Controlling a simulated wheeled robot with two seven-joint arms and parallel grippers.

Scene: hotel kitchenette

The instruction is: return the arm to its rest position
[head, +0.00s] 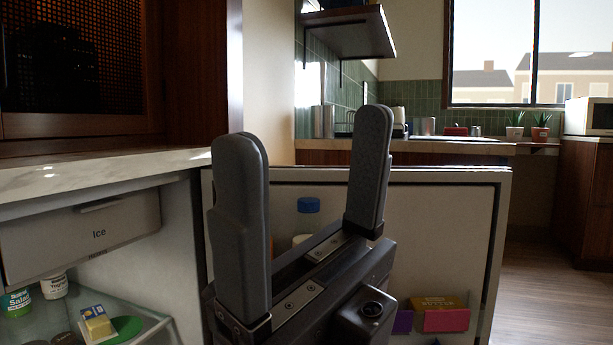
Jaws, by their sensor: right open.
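My right gripper (308,155) fills the middle of the head view, with its two dark fingers pointing up. The fingers are wide apart and nothing is between them. The gripper is in front of the inside of an open fridge door (455,230) and hides part of it. My left gripper does not show.
The open fridge at left has an ice compartment (130,222) and a glass shelf with a green-capped tub (17,303) and a small yellow pack (96,325). The door holds a blue-capped bottle (308,206) and a butter box (443,318). Bare floor (550,295) lies at right.

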